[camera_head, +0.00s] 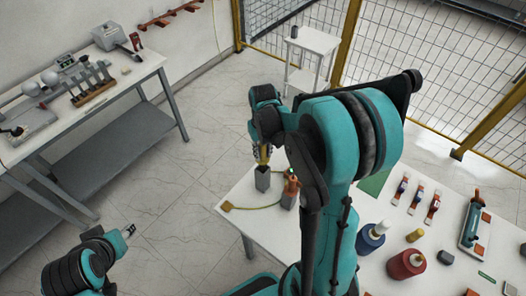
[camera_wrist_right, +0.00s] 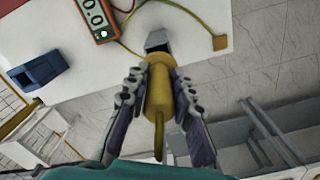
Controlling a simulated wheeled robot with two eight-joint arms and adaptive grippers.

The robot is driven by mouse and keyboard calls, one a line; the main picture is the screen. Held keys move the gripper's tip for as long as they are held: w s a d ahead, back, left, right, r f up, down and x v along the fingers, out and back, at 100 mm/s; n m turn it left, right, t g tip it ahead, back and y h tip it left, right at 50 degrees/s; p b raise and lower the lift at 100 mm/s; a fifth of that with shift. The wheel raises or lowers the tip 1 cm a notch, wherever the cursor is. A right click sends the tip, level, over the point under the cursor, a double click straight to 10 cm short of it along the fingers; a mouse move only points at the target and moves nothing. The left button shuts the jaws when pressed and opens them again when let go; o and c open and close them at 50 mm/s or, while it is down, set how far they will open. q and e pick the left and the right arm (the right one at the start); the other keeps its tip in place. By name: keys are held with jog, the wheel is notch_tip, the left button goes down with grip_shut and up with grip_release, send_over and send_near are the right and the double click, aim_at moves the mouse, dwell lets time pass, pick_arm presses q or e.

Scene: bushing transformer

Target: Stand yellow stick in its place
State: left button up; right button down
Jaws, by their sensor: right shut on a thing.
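The yellow stick (camera_head: 263,157) is in my right gripper (camera_head: 264,148), over the near-left part of the white table. In the wrist view my right gripper (camera_wrist_right: 160,100) has its fingers on both sides of the yellow stick (camera_wrist_right: 160,92). A grey square holder (camera_head: 262,180) stands upright on the table directly below the stick in the head view. The holder also shows at the stick's far end in the wrist view (camera_wrist_right: 157,40). I cannot tell whether the tip is inside it or just above. My left gripper (camera_head: 129,231) is low at the left, away from the table; its jaws are too small to judge.
An orange meter (camera_head: 291,186) stands close right of the holder, with a yellow cable running to a yellow pad (camera_head: 226,206). Blue (camera_head: 371,238) and red (camera_head: 406,264) spools stand farther right on the table. A workbench (camera_head: 70,115) is at the left; a fence is behind.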

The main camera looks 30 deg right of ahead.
aim_at(263, 161)
jog(key=shift+f+b, duration=2)
jog(key=shift+f, duration=0.3)
jog(key=shift+f+b, duration=0.6)
jog(key=c, duration=1.2)
grip_release()
notch_tip(263, 161, up, 12)
jog(key=shift+r, duration=0.1)
